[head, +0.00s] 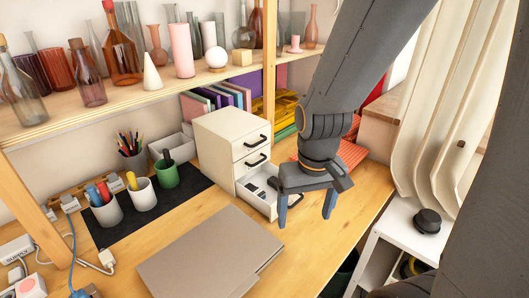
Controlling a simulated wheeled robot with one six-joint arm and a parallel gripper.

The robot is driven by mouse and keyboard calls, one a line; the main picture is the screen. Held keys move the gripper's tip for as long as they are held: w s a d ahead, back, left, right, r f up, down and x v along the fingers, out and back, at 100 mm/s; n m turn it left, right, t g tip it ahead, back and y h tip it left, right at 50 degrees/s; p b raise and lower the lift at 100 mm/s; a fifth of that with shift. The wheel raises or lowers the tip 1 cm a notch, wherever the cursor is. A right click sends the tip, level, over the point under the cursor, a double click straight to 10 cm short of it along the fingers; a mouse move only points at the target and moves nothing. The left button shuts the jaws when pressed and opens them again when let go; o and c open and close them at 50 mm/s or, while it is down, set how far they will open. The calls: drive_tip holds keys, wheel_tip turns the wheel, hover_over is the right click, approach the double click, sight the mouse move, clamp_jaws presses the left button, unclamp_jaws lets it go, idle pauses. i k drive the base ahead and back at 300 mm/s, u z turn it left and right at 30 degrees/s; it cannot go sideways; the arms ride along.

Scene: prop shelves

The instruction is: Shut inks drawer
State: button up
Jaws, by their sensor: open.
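A cream drawer cabinet (224,142) stands on the wooden desk, with dark handles on its front. Its lowest drawer (262,206) is pulled out, and small dark and light items lie inside it. The two drawers above look shut. I cannot read any label naming the inks drawer. My gripper (306,217) is open and empty, fingers pointing down, at the right of the pulled-out drawer's front. It partly hides the front of that drawer. I cannot tell whether a finger touches it.
A grey-brown folder (205,258) lies on the desk in front of the cabinet. Cups of pens and markers stand on a dark mat (185,205) at left. A shelf (130,95) with glass bottles runs above. The desk's right edge is close to my gripper.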

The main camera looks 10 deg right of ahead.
sight(259, 176)
drive_tip(key=u, duration=0.5)
drive_tip(key=k, duration=1.15)
drive_tip(key=u, duration=0.1)
drive_tip(key=i, duration=0.65)
drive_tip(key=u, duration=0.4)
